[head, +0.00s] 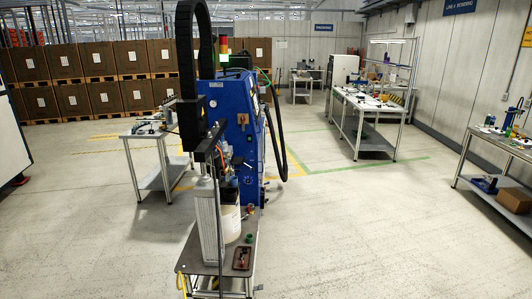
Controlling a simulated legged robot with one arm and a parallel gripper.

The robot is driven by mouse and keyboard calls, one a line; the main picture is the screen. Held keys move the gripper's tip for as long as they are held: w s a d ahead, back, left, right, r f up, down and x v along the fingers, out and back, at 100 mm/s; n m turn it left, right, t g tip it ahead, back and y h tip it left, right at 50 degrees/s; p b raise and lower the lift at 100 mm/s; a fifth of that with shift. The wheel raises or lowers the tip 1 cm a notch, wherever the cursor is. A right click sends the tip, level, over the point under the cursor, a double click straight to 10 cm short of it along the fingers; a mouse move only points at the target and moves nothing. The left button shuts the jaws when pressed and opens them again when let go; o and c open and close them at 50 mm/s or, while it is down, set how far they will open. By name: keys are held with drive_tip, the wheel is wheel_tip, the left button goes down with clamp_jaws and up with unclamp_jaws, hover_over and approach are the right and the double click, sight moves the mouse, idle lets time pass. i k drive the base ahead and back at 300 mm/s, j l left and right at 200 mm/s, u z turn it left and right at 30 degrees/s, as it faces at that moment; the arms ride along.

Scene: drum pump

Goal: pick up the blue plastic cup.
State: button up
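I cannot make out the blue plastic cup for certain in the head view. Small blue items show on the bench at the right (497,143) and on the long table (372,99), but they are too small to identify. A blue object (486,184) lies on the right bench's lower shelf, its shape unclear. My gripper is not in view.
A blue machine cabinet (232,115) with a black cable chain (203,40) stands in the middle. In front is a cart (212,266) with a pale drum (231,222) and a reddish tray (242,258). Boxes (65,62) stack at back left. Floor is open at left and right.

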sight(234, 181)
drive_tip(key=i+l, duration=0.1)
drive_tip(key=i, duration=1.65)
drive_tip(key=i+u, duration=0.2)
drive_tip(key=i, duration=0.25)
drive_tip(key=i+l+u, duration=0.1)
drive_tip(key=i+u, duration=0.15)
drive_tip(key=i, duration=0.15)
drive_tip(key=i+l+u, duration=0.2)
drive_tip(key=i, duration=0.25)
